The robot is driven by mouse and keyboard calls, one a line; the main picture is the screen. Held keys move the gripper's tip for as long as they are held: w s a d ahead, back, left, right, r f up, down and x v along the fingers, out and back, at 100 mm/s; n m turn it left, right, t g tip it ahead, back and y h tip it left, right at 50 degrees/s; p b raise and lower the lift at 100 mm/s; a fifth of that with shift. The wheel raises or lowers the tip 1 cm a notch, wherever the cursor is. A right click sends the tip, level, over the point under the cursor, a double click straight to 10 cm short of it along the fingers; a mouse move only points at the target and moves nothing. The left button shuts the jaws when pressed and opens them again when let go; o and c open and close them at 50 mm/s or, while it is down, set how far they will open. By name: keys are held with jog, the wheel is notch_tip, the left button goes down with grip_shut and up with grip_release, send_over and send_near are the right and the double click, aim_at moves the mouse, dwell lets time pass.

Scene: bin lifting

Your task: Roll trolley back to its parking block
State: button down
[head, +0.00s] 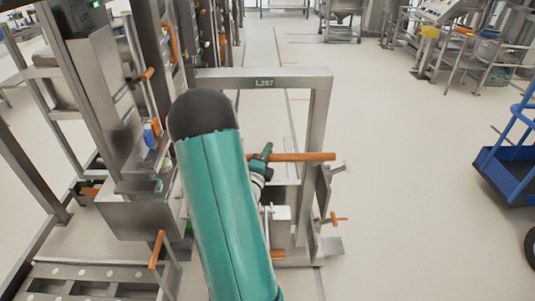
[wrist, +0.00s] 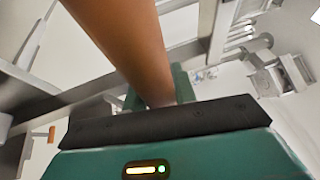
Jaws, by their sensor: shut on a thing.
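A steel frame with a label plate (head: 264,82) stands in front of me; it appears to be the trolley. An orange horizontal handle bar (head: 305,157) crosses it at mid height. My gripper (head: 262,156) is shut on this bar near its left part, and my green arm hides much of the frame's left side. In the wrist view the orange handle (wrist: 130,45) runs up from between my jaws (wrist: 155,103). A grey foot or block (head: 331,246) lies on the floor at the frame's lower right; I cannot tell whether it is the parking block.
Steel machinery (head: 110,110) with orange levers stands close on the left. A blue cart (head: 508,160) stands at the right edge. Open pale floor (head: 420,160) lies between it and the frame. Steel benches and equipment (head: 470,40) stand at the back right.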

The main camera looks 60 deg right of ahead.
jog(key=c, duration=1.2)
grip_release()
jog(key=shift+w+d, duration=0.15)
jog(key=shift+d, duration=0.2)
jog(key=shift+o, duration=0.4)
jog(key=shift+a, duration=0.15)
jog(key=s+a+f, duration=0.1)
jog(key=a+f, duration=0.1)
jog(key=a, duration=1.1)
jog(key=shift+a+f, duration=0.25)
